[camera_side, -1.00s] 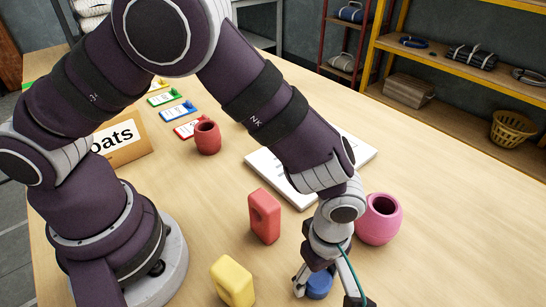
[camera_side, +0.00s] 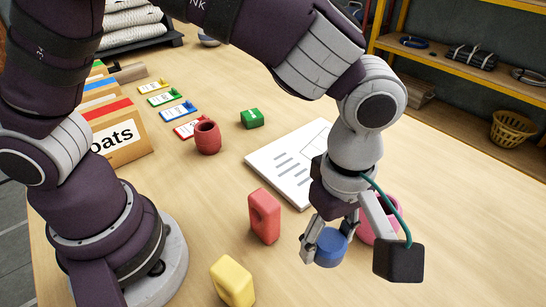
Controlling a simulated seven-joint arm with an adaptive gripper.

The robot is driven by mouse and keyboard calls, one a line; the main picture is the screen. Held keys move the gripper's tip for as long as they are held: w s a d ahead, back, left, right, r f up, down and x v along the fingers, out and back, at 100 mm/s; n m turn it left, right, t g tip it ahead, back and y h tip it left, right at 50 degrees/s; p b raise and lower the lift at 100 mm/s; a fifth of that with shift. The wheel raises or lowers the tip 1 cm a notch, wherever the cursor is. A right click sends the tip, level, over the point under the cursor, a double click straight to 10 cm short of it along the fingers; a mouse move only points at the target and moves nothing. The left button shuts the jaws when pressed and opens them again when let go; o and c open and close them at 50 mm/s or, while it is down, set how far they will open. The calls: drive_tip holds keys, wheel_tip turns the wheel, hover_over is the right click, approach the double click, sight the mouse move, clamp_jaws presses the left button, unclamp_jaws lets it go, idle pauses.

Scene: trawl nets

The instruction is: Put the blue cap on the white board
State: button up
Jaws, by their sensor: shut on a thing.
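The blue cap (camera_side: 331,248) is a short round cylinder held between the fingers of my gripper (camera_side: 328,243). My gripper is shut on it and holds it above the table, in front of the white board. The white board (camera_side: 282,172) lies flat on the table behind my gripper, with grey lines and a drawn outline on it. Its right part is hidden behind my wrist.
A red block (camera_side: 264,216) stands left of the cap, and a yellow block (camera_side: 232,281) stands at the front. A pink pot (camera_side: 366,232) is partly hidden behind my gripper. A dark red pot (camera_side: 207,137) and a green block (camera_side: 252,118) stand farther back. The table's right side is clear.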

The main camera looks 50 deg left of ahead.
sight(293, 165)
drive_tip(key=r, duration=0.5)
drive_tip(key=shift+w+a, duration=0.15)
drive_tip(key=shift+a, duration=0.2)
drive_tip(key=w+a, duration=0.1)
drive_tip(key=a, duration=0.7)
drive_tip(key=shift+w, duration=0.25)
drive_tip(key=shift+n, duration=0.3)
drive_tip(key=a, duration=0.3)
drive_tip(key=s+a, duration=0.1)
drive_tip(key=a, duration=0.1)
drive_tip(key=s+a, duration=0.1)
drive_tip(key=a, duration=0.2)
drive_tip(key=shift+a, duration=0.35)
drive_tip(key=s+a, duration=0.2)
drive_tip(key=shift+a+f, duration=0.2)
drive_tip(key=shift+a, duration=0.15)
wheel_tip(293, 165, down, 8)
drive_tip(key=shift+d+r, duration=0.1)
drive_tip(key=shift+r, duration=0.1)
drive_tip(key=shift+w+f, duration=0.25)
drive_tip(key=w, duration=0.5)
drive_tip(key=w+f, duration=0.1)
drive_tip(key=w, duration=0.9)
drive_tip(key=shift+w+f, duration=0.2)
drive_tip(key=shift+f, duration=0.1)
drive_tip(key=shift+w+f, duration=0.1)
drive_tip(key=shift+f, duration=1.6)
drive_tip(key=shift+f, duration=0.15)
